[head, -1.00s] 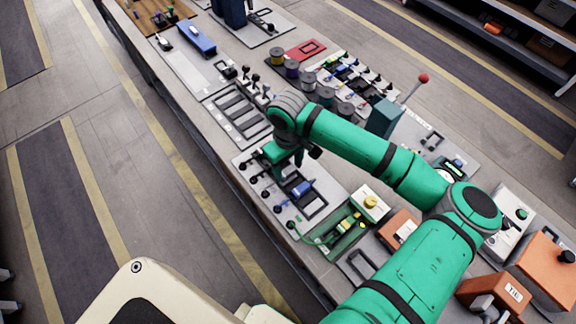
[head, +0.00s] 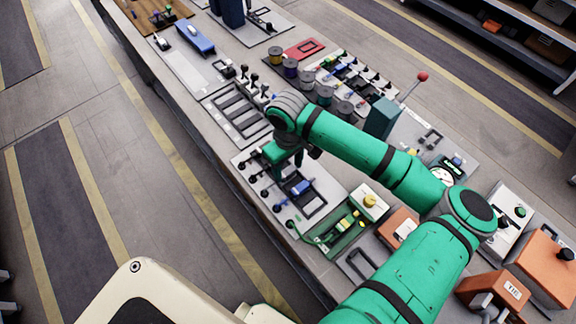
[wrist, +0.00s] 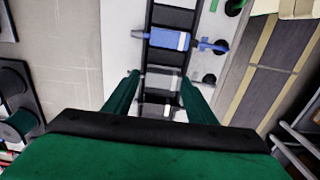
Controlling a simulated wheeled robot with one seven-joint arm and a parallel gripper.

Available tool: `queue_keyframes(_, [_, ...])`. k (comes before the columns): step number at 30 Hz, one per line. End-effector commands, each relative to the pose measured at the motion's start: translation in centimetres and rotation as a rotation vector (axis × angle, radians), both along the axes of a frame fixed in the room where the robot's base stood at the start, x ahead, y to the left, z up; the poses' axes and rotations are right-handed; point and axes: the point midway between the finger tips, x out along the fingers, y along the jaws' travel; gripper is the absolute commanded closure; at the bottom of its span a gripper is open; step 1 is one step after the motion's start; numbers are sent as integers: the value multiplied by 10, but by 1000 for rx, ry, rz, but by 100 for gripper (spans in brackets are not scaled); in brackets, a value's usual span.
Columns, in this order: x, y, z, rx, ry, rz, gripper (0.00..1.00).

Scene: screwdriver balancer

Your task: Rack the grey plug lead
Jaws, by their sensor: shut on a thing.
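My gripper (head: 287,165) is low over the pale panel near the bench's left edge. In the wrist view its two green fingers (wrist: 160,79) stand on either side of a grey piece (wrist: 158,84), which seems to be the grey plug lead. The piece is small and dark there, and its lead cannot be made out. A dark rack with crossbars (wrist: 168,58) runs under and ahead of the fingers. A blue plug (wrist: 174,40) lies across the rack, and it also shows in the head view (head: 298,188). My arm hides part of the panel.
Several black knob-like pieces (head: 265,194) line the panel's left side. A green tray with a yellow-green device (head: 343,228) is close on the near side. A slotted grey plate (head: 238,113) is beyond. Spools and a red-knobbed lever (head: 422,77) stand to the right.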

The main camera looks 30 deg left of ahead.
Motion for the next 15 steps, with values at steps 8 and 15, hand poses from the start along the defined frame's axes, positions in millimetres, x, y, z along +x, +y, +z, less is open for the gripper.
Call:
queue_keyframes(8, [0, 0, -5, 1, 2, -1, 69])
queue_keyframes(15, [0, 0, -9, 0, 1, -1, 69])
